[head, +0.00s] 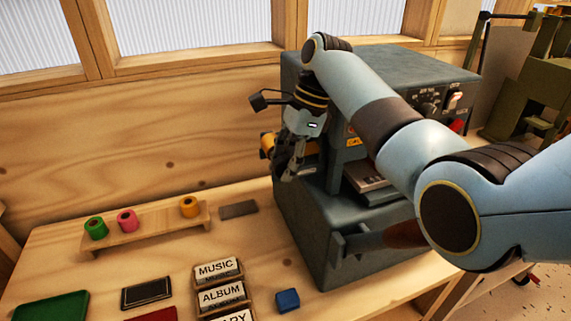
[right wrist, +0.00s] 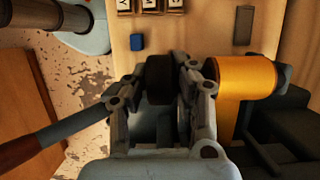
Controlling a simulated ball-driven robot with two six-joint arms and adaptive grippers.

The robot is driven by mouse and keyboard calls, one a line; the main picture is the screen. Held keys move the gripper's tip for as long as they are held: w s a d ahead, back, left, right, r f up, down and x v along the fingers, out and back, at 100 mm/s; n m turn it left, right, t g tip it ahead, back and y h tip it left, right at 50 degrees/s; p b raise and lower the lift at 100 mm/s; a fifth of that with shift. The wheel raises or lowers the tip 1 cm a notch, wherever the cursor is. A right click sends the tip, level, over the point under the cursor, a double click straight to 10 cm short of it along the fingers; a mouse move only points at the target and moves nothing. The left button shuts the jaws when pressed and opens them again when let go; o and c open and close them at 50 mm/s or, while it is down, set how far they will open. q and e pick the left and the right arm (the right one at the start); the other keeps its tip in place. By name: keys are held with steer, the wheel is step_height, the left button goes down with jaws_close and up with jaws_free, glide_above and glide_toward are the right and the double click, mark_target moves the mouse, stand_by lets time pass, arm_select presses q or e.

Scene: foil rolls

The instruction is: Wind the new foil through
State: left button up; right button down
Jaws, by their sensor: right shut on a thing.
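A foil stamping machine (head: 310,225) with a blue-grey body stands at the right of the bench. A gold foil roll (right wrist: 245,78) is mounted on its side, its foil hanging down; it also shows partly in the head view (head: 267,145). My right gripper (head: 287,172) is beside the machine, left of its upper housing. In the right wrist view its fingers (right wrist: 162,85) are shut on a dark round knob (right wrist: 159,72), left of and apart from the gold roll. The gripper hides much of the knob. My left gripper is not in view.
A wooden rack (head: 150,232) holds green (head: 96,227), pink (head: 126,220) and orange-gold (head: 189,207) rolls. Word blocks (head: 219,272) and a blue cube (head: 287,300) lie at the front. A lever handle (head: 402,236) sticks out from the machine.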

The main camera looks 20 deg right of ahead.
stand_by(0.3)
steer(key=c, duration=1.1)
jaws_free()
